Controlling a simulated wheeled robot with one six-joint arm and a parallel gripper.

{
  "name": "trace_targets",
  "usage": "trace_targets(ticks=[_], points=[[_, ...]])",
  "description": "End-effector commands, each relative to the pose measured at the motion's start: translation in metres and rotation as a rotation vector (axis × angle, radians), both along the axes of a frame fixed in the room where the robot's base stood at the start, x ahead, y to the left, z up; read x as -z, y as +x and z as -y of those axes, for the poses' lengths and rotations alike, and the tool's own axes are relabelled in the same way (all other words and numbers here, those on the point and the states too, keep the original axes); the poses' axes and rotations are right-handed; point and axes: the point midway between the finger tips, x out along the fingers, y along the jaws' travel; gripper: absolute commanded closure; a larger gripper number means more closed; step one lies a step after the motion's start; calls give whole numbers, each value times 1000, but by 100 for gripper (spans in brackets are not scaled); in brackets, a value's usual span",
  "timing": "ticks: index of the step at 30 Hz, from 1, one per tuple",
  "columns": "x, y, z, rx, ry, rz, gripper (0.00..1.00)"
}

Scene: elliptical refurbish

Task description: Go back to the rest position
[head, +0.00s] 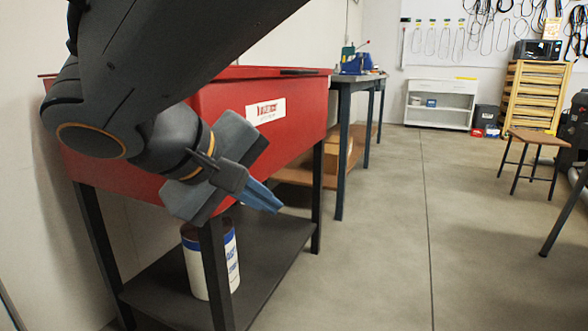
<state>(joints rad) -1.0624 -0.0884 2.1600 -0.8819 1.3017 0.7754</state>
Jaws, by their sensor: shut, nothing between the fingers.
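My gripper (264,196) is at the left of the head view, at the end of my dark grey arm. Its blue fingers are together, with nothing between them, and point down to the right. The gripper is in front of a red parts-washer cabinet (300,122) on dark legs, and it hides part of the cabinet's lower front. Whether it touches the cabinet cannot be told. My arm reaches across the top left of the view and covers much of the cabinet's left side.
A white and blue drum (232,262) stands on the cabinet's lower shelf (262,262). A workbench (350,79) with a blue vise stands behind. A stool (538,138), wooden drawers (533,95) and a white shelf unit (441,87) are at the far right. The floor (385,240) in the middle is clear.

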Motion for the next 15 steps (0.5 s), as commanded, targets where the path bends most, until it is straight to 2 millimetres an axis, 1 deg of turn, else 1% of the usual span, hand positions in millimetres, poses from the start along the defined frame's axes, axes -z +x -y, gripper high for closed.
trace_targets(ticks=[1, 2, 3, 5, 6, 9, 12, 15], points=[[18, -15, 17, 10, 22, -104, 100], [30, -25, 23, 10, 42, -169, 100], [45, -39, 31, 10, 73, -252, 100], [65, -61, 39, 7, 130, -363, 100], [76, -75, 42, 6, 173, -427, 100], [95, -103, 44, 0, 280, -543, 100], [105, -123, 41, -3, 378, -613, 100], [112, -137, 38, -3, 466, -657, 100]])
